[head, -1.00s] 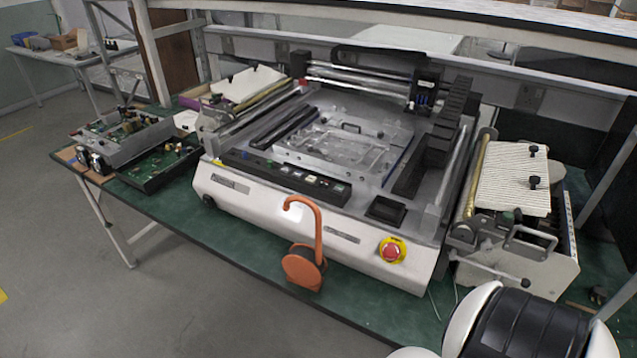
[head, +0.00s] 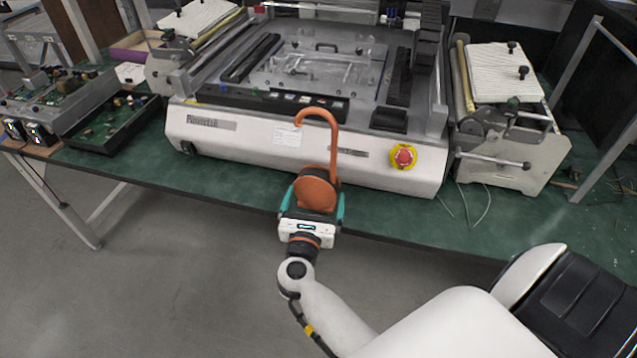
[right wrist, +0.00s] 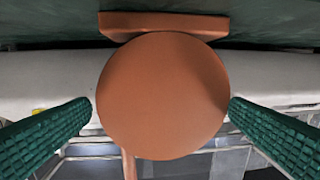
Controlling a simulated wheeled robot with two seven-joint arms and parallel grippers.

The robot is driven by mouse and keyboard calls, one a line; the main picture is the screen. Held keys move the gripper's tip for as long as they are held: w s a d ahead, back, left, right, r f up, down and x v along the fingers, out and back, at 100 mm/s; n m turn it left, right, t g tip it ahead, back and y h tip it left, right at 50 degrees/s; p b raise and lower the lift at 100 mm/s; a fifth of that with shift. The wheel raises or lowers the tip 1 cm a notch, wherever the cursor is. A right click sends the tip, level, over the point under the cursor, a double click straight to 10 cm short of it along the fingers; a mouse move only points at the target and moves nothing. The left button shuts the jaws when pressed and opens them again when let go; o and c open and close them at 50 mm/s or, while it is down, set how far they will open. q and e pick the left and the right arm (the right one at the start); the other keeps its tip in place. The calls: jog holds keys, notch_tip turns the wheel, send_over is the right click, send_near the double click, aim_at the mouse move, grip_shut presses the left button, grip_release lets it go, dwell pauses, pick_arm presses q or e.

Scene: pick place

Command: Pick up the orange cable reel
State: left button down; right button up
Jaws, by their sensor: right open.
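The orange cable reel (head: 317,192) stands upright at the front edge of the green table, with its hooked handle rising in front of the white machine. My right gripper (head: 312,203) is open at the reel, with one green finger on each side of the round drum. In the right wrist view the round orange face of the reel (right wrist: 162,96) fills the middle between the two ridged green fingers. A gap shows on the left and the right finger is very near the drum's edge; I cannot tell whether it touches. My left gripper is not in view.
The white machine (head: 230,138) stands right behind the reel, with a red emergency button (head: 403,156) on its front. Circuit boards in trays (head: 105,118) lie at the left. Bare green table (head: 390,215) shows to the right of the reel.

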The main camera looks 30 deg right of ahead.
aim_at(315, 192)
jog(key=shift+w+d+r, duration=0.1)
jog(key=shift+w+d, duration=0.2)
jog(key=shift+w, duration=0.15)
jog(key=p+x, duration=0.1)
jog(key=x, duration=0.2)
jog(key=shift+w+d+r, duration=0.1)
jog(key=shift+w+d, duration=0.1)
jog(key=shift+w, duration=0.05)
jog(key=shift+w+d, duration=0.35)
jog(key=shift+d, duration=0.05)
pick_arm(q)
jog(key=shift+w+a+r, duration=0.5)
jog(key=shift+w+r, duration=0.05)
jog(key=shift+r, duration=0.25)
pick_arm(e)
jog(key=shift+a+r, duration=0.1)
jog(key=c, duration=1.1)
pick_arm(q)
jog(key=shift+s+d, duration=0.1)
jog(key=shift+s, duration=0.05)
pick_arm(e)
jog(key=shift+d, duration=0.2)
grip_shut()
